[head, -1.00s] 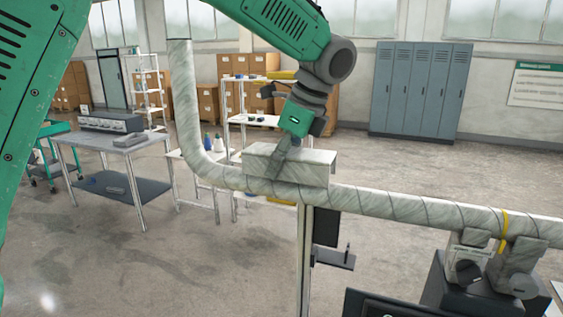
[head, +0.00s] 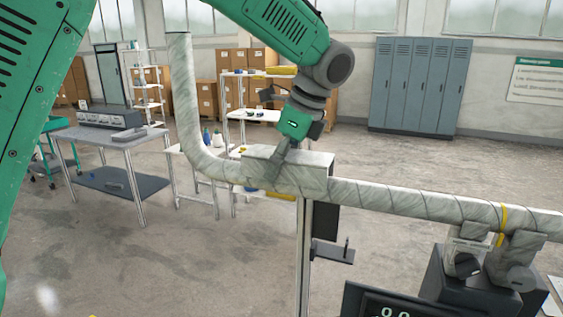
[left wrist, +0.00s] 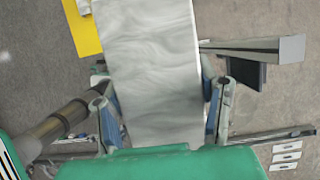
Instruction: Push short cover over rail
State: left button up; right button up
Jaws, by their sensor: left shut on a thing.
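The short cover (head: 313,172) is a pale grey marbled channel. It sits over the long rail (head: 400,198), a pale wrapped tube that runs right and bends upward at the left. In the left wrist view the cover (left wrist: 155,70) lies between the two fingers of my left gripper (left wrist: 162,105). Whether the cover is fully seated cannot be told. My right gripper is not in view.
A post (head: 304,250) stands under the rail, with a small dark shelf (head: 333,253) beside it. Grey brackets (head: 515,265) and a yellow band (head: 502,222) are at the rail's right. A grey table (head: 105,145) stands at left, lockers (head: 418,85) behind. Open floor lies between.

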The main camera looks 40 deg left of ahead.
aim_at(289, 154)
pick_arm(q)
jog(key=shift+f, duration=1.1)
jog(key=o, duration=1.4)
jog(key=shift+o, duration=0.2)
jog(key=shift+v, duration=3.5)
jog(key=v, duration=1.2)
